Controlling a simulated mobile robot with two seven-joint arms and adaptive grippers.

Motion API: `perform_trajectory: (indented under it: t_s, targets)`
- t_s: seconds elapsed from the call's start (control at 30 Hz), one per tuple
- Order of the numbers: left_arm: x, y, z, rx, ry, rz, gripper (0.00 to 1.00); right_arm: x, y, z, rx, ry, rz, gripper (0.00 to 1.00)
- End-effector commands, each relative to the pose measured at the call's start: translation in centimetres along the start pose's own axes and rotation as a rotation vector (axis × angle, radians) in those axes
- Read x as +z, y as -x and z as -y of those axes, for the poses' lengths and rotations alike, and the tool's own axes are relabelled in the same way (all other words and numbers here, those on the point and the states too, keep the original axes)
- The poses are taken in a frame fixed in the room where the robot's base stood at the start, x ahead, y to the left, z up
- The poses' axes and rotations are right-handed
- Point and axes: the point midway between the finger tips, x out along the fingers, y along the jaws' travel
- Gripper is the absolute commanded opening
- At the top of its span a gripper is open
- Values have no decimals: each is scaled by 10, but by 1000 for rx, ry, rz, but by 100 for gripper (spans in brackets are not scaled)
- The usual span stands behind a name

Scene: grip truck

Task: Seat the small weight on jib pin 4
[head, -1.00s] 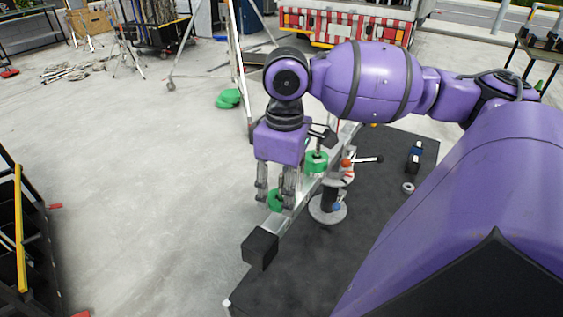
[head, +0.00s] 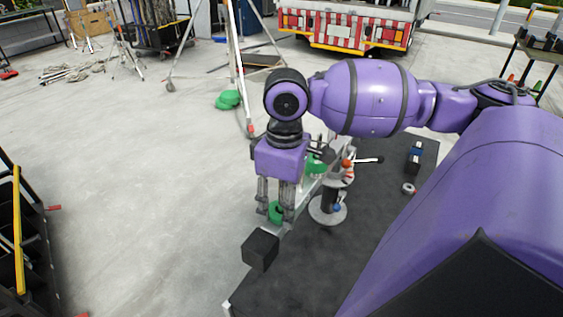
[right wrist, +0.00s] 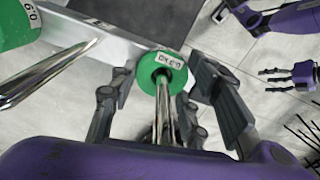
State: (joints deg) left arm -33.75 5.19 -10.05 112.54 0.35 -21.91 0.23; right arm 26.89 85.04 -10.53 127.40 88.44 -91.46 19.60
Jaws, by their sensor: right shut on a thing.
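The small green weight (head: 275,212) is between the fingers of my right gripper (head: 275,217), over the near part of the silver jib beam (head: 303,201). In the right wrist view the small weight (right wrist: 175,88) is a green disc with a white label, and a shiny pin (right wrist: 163,112) shows through its centre hole. My right fingers are shut on it from both sides. Whether its underside rests on the beam is hidden. A larger green weight (right wrist: 14,22) sits around another pin beside it. My left gripper (right wrist: 269,81) shows at right in the wrist view, fingers apart and empty.
A black block (head: 260,250) is at the jib's near end. A stand with a round grey base (head: 328,209) is beside the jib on a dark mat (head: 370,222). A small ring (head: 408,188) lies farther right.

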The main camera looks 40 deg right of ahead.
Motion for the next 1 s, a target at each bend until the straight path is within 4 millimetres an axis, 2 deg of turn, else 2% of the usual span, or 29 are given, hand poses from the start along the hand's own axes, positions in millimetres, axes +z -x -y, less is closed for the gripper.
perform_trajectory:
  t_s: [0.1,0.13,0.3,0.67,0.77,1.0]
  targets:
    - [0,0,0,0,0,0,65,0,0,0,0,0,-1,7]
    - [0,0,0,0,0,0,65,0,0,0,0,0,-1,45]
    - [1,0,-1,-1,4,1,65,0,0,0,0,0,-1,65]
    - [5,2,0,-3,8,8,65,0,4,0,0,0,0,65]
    - [4,1,-1,-2,7,7,65,0,15,-1,4,0,-1,65]
    - [3,1,-1,-1,6,5,65,-1,66,-1,5,-1,-3,65]
